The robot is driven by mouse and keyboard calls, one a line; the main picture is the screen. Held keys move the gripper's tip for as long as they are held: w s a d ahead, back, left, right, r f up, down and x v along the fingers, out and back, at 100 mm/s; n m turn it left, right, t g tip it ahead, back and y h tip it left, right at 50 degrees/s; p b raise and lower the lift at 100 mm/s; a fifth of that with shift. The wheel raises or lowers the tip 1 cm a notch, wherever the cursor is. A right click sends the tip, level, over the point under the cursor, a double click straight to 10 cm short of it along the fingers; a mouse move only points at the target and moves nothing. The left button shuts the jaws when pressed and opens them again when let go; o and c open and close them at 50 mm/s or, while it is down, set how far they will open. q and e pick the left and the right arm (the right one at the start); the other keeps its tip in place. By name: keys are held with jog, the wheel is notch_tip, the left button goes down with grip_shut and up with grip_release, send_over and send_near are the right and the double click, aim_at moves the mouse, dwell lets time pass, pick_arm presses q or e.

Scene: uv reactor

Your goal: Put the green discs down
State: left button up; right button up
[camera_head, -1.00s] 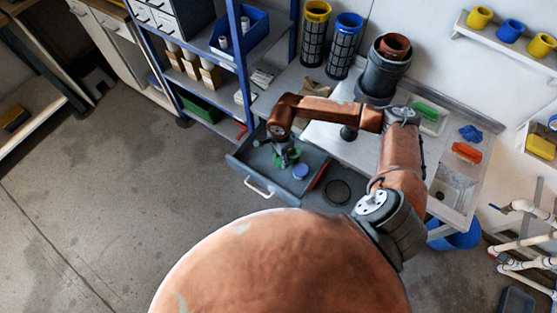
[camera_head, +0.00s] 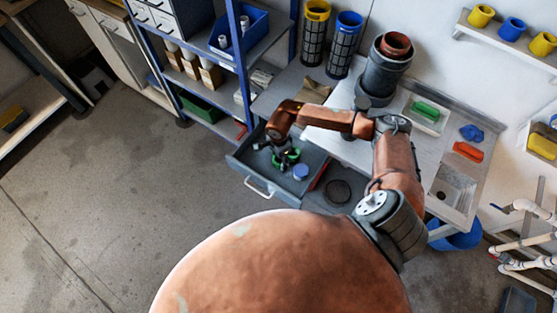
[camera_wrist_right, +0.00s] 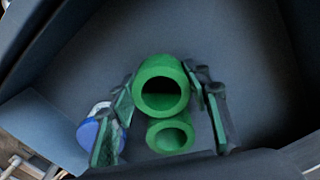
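Two green discs, shaped like thick rings, are in the open grey drawer (camera_head: 233,160). In the right wrist view, the larger green disc (camera_wrist_right: 162,88) shows above the smaller green disc (camera_wrist_right: 170,135), and the two overlap in the picture. My right gripper (camera_head: 280,148) is over the drawer, just beside the green discs (camera_head: 288,159). In the wrist view its fingers (camera_wrist_right: 160,125) stand apart on either side of the discs. A gap shows between the finger pads and the smaller disc. My left gripper is out of view.
A blue disc (camera_head: 301,172) lies in the drawer near the green ones; it also shows beside a finger in the wrist view (camera_wrist_right: 88,132). The drawer walls are close around my gripper. Blue shelving (camera_head: 243,70) stands to the left. The floor in front is clear.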

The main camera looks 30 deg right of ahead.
jog(key=o, duration=0.3)
jog(key=shift+r, duration=0.1)
notch_tip(320, 180, up, 12)
jog(key=p, duration=0.1)
jog(key=shift+r, duration=0.15)
dwell(0.3)
jog(key=shift+a, duration=0.1)
